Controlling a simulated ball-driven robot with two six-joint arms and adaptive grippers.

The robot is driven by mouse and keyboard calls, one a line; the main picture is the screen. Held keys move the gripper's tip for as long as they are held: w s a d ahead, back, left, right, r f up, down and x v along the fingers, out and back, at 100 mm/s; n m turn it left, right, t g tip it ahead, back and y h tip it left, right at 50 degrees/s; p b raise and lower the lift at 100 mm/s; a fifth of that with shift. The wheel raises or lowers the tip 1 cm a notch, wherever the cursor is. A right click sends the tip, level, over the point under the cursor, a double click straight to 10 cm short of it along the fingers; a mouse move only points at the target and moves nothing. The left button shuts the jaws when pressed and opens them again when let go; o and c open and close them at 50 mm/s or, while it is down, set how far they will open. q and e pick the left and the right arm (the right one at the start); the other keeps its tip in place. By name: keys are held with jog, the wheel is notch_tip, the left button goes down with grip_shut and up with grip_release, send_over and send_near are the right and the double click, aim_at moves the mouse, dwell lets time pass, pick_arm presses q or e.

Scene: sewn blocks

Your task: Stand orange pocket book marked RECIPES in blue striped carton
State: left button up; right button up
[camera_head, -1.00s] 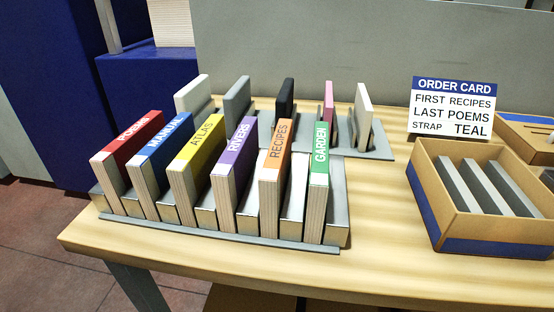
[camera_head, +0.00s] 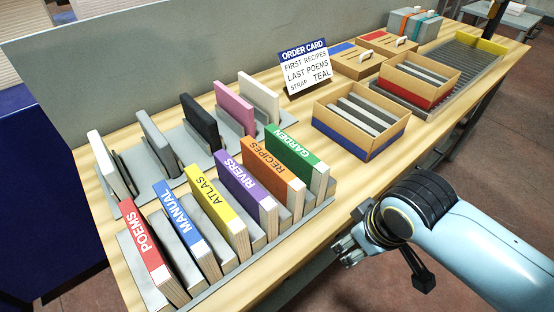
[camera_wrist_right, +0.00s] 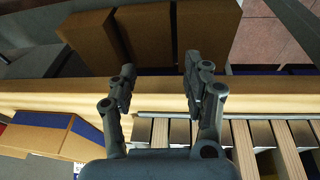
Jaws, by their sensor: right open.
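The orange book marked RECIPES (camera_head: 270,165) stands upright in the front rack, between the purple RIVERS book (camera_head: 245,182) and the green GARDEN book (camera_head: 297,160). The blue striped carton (camera_head: 371,152) is open-topped with grey dividers and shows no book in it. My right gripper (camera_head: 346,248) is off the table's front edge, below and right of the rack, apart from the book. In the wrist view my right gripper (camera_wrist_right: 159,72) has its fingers spread with nothing between them. My left gripper is out of view.
The red POEMS (camera_head: 150,250), blue MANUAL (camera_head: 182,222) and yellow ATLAS (camera_head: 218,210) books share the front rack. A back rack holds several plain books. A red striped carton (camera_head: 447,88) stands behind the blue one. The order card (camera_head: 306,69) stands behind the cartons.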

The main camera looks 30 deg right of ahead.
notch_tip(320, 180, up, 10)
jog(key=w+a+p, duration=0.1)
jog(key=w+p, duration=0.2)
notch_tip(320, 180, up, 10)
jog(key=g+y+p, duration=0.1)
jog(key=g+p, duration=0.1)
send_over(270, 160)
jog(key=shift+s+a+n, duration=0.2)
jog(key=shift+s+n, duration=0.05)
jog(key=shift+n, duration=0.15)
jog(key=f, duration=0.4)
jog(key=shift+w+f, duration=0.25)
jog(key=shift+f, duration=0.05)
jog(key=shift+w+f, duration=0.1)
jog(key=shift+f, duration=0.25)
jog(key=f, duration=0.1)
jog(key=f+p, duration=0.1)
jog(key=f, duration=0.2)
jog(key=shift+s+d+f+p, duration=0.15)
jog(key=shift+s+d+p, duration=0.1)
jog(key=shift+p, duration=0.15)
jog(key=shift+w+f, duration=0.1)
jog(key=shift+f, duration=0.4)
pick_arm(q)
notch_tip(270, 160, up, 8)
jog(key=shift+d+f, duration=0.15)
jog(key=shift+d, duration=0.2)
pick_arm(e)
grip_shut()
